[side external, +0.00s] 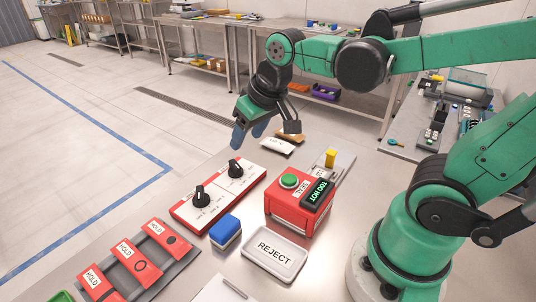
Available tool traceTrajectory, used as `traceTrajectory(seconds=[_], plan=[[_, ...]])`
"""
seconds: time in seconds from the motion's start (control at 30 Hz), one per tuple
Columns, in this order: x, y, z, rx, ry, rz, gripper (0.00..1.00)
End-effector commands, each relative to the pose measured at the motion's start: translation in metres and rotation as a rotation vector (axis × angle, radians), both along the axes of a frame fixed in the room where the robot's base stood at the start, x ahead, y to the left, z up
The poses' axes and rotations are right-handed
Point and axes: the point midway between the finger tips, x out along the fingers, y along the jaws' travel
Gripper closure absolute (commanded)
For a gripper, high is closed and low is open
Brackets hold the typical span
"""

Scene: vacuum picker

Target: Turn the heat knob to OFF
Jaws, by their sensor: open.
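Two black knobs, a nearer one (200,196) and a farther one (236,168), stand on a red-edged white panel (217,187) on the metal table. The lettering is too small to tell which is the heat knob or where each points. My gripper (248,132) is open, with blue fingertips, above and behind the farther knob. It appears empty and touches neither knob. A red box (296,207) right of the panel bears a green button (289,181) and a black display (317,192) reading "TOO HOT".
A blue block (225,230) and a white REJECT tray (275,253) lie in front of the panel. A grey rack with red HOLD cards (137,261) is at the front left. A yellow-topped part (331,157) stands behind the red box. White cards (277,145) lie near my gripper.

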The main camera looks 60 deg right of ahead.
Motion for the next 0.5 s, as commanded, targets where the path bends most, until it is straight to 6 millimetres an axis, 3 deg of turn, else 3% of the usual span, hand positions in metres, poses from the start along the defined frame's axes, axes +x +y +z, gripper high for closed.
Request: traceTrajectory(seconds=[0.3,0.5], plan=[[0.056,-0.023,-0.030,0.055,0.291,-0.182,0.47],[0.071,-0.032,-0.054,0.072,0.400,-0.252,0.47]])
